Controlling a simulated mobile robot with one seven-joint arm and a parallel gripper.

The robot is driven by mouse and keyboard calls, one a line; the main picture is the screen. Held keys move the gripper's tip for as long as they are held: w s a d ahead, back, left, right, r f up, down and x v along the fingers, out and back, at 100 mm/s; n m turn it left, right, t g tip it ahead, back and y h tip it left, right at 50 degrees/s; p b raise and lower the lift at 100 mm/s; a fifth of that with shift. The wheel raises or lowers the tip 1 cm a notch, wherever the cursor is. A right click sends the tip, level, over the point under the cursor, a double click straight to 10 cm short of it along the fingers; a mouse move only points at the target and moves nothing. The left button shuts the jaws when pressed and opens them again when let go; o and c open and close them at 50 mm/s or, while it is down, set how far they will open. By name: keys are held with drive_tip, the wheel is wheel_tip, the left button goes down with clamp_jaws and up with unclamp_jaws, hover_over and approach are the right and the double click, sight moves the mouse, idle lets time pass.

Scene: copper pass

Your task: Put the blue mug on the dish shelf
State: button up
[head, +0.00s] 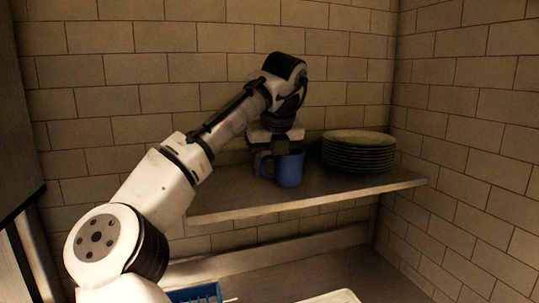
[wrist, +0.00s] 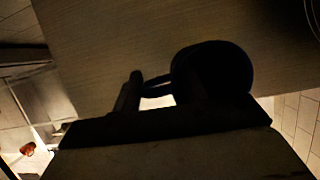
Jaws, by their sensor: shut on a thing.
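The blue mug (head: 290,170) is upright at the dish shelf (head: 228,203), left of the stacked plates, with its handle to the left. My gripper (head: 276,152) is above the mug and shut on it. In the wrist view the mug (wrist: 225,62) is a dark round silhouette against the shelf board (wrist: 110,40). There my gripper (wrist: 160,98) is also dark, with one finger clear to the left of the mug. I cannot tell whether the mug's base touches the shelf or hovers just above it.
A stack of dark plates (head: 358,155) stands on the shelf close to the right of the mug. The shelf's left part is bare. Below, a blue rack (head: 195,293) and a pale tray (head: 332,297) are on the counter (head: 285,275). A tiled wall is behind.

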drive_tip(key=shift+f, duration=0.55)
idle(0.4)
drive_tip(key=o, duration=1.5)
drive_tip(key=shift+c, duration=0.2)
